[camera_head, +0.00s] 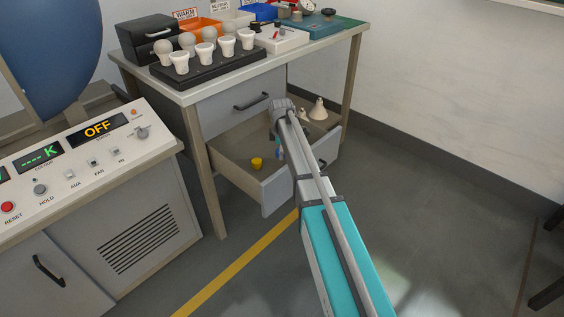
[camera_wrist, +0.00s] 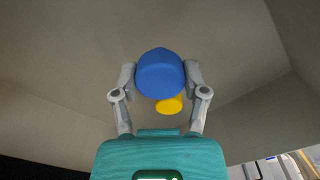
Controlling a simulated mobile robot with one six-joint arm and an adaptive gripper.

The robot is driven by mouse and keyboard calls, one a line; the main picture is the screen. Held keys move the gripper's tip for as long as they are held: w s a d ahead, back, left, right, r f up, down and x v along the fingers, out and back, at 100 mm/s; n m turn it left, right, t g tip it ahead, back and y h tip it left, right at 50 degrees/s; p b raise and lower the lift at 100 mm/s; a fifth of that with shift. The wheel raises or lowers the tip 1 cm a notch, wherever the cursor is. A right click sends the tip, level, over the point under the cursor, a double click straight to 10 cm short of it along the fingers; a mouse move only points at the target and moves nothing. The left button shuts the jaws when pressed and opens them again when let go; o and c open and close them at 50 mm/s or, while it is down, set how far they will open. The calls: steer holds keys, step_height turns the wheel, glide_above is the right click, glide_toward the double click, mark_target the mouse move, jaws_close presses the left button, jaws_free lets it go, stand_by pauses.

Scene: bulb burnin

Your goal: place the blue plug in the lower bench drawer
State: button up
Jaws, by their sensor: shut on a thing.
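My gripper (camera_wrist: 160,88) is shut on the blue plug (camera_wrist: 160,72), with one finger on each side of it in the wrist view. The lower bench drawer (camera_head: 273,195) is pulled open beneath the bench. In the head view my arm reaches over the drawer and hides most of the gripper and the plug. In the wrist view the plug is above the drawer's grey-brown interior. A yellow plug (camera_head: 256,163) lies on the drawer floor; it also shows just beyond the blue plug in the wrist view (camera_wrist: 171,105).
White bulb-like pieces (camera_head: 318,110) stand toward the drawer's right back. The upper drawer (camera_head: 230,105) is closed. The bench top holds a black rack of bulbs (camera_head: 210,68) and coloured bins (camera_head: 200,27). A control console (camera_head: 90,160) stands at left. Drawer floor around the yellow plug looks clear.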

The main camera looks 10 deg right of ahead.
stand_by(0.3)
steer(key=shift+f+b, duration=1.85)
steer(key=shift+b, duration=0.05)
steer(key=shift+f, duration=0.15)
steer(key=o, duration=0.8)
step_height(320, 180, up, 12)
steer(key=p, duration=1.2)
steer(key=shift+r, duration=0.2)
